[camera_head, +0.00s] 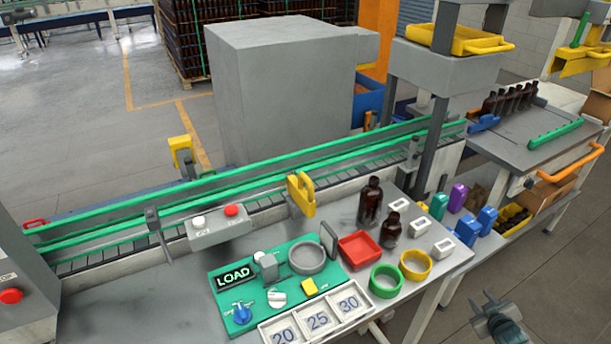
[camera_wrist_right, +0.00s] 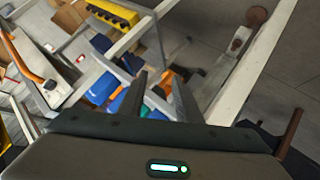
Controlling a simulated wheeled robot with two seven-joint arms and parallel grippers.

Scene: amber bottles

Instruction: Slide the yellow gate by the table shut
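A yellow gate (camera_head: 301,196) with a loop-shaped handle stands upright at the near rail of the conveyor, behind the grey table (camera_head: 150,300). I cannot tell how far it is slid. My right gripper (camera_head: 500,300) is low at the bottom right, off the table's right end and far from the gate. In the right wrist view its two fingers (camera_wrist_right: 160,85) are apart with nothing held between them. The gate does not show in that view. My left gripper is not in view.
Two brown bottles (camera_head: 371,201), a red tray (camera_head: 360,249), green (camera_head: 386,281) and yellow (camera_head: 415,265) rings and a green LOAD panel (camera_head: 236,276) are on the table. A grey box with buttons (camera_head: 218,228) stands left of the gate. Floor is free at lower right.

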